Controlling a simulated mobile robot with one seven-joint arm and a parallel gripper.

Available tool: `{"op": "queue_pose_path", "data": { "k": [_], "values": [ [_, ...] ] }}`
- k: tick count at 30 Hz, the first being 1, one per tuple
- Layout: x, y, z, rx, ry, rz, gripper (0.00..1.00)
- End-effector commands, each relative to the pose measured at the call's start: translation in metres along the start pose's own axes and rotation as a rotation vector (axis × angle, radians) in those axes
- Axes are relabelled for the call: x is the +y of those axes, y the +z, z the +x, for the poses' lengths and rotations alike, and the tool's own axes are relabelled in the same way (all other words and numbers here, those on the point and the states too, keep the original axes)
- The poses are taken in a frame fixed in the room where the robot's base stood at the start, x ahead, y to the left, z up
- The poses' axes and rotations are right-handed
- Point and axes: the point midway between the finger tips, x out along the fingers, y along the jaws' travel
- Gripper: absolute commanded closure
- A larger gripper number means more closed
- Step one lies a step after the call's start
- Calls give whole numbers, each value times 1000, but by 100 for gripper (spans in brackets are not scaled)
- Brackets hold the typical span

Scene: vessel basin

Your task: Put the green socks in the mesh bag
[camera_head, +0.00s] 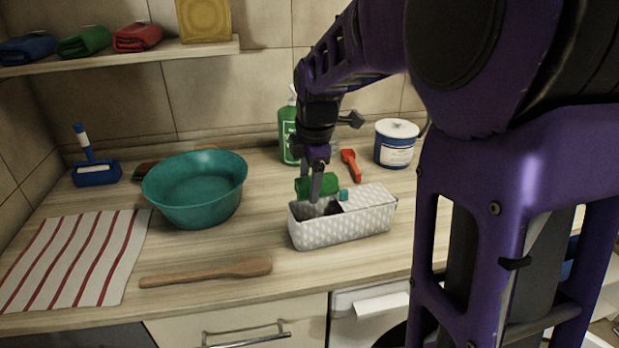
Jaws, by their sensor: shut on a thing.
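My gripper (316,192) points down at the middle of the counter, over the left, open part of a white patterned box (345,226). It is shut on a green rolled bundle (330,184), which looks like the green socks. The bundle is at the height of the box's rim or just above it; I cannot tell whether it touches the box. The fingers hide part of it. Another green folded bundle (84,41) lies on the wall shelf. I cannot make out a mesh bag for certain.
A teal basin (196,190), a wooden spoon (206,273) and a striped towel (75,260) lie left of the box. A green bottle (288,136), a red tool (351,165) and a lidded tub (395,144) stand behind.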

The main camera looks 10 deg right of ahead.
Motion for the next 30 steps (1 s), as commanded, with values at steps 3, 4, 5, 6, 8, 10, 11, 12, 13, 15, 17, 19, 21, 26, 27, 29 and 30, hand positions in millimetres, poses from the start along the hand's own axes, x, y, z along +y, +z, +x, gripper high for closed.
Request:
{"op": "queue_pose_path", "data": {
  "k": [3, 4, 5, 6, 8, 10, 11, 12, 13, 15, 17, 19, 21, 26, 27, 29, 30],
  "values": [
    [-3, 0, 13, 0, 0, 0, 84],
    [-4, 0, 15, 0, 0, 0, 84],
    [-4, 0, 18, 0, 0, 0, 84],
    [-5, 0, 20, 0, -1, 0, 84],
    [-6, 0, 25, 0, -1, 0, 84],
    [-7, 0, 30, 0, -1, 0, 84],
    [-8, 0, 32, 0, -1, 0, 84],
    [-8, 0, 35, 0, 0, 0, 84],
    [-9, 0, 37, 0, 0, 0, 84],
    [-10, 0, 41, 0, 1, 0, 84],
    [-10, 0, 43, 0, 1, 0, 84],
    [-11, 0, 45, 0, 1, 0, 84],
    [-11, 0, 46, 0, 0, 0, 84],
    [-11, 0, 46, 0, 0, 0, 84],
    [-11, 0, 46, 0, 0, 0, 84],
    [-11, 0, 46, 0, 0, 0, 27],
    [-11, 0, 46, 0, 0, 0, 20]
  ]
}}
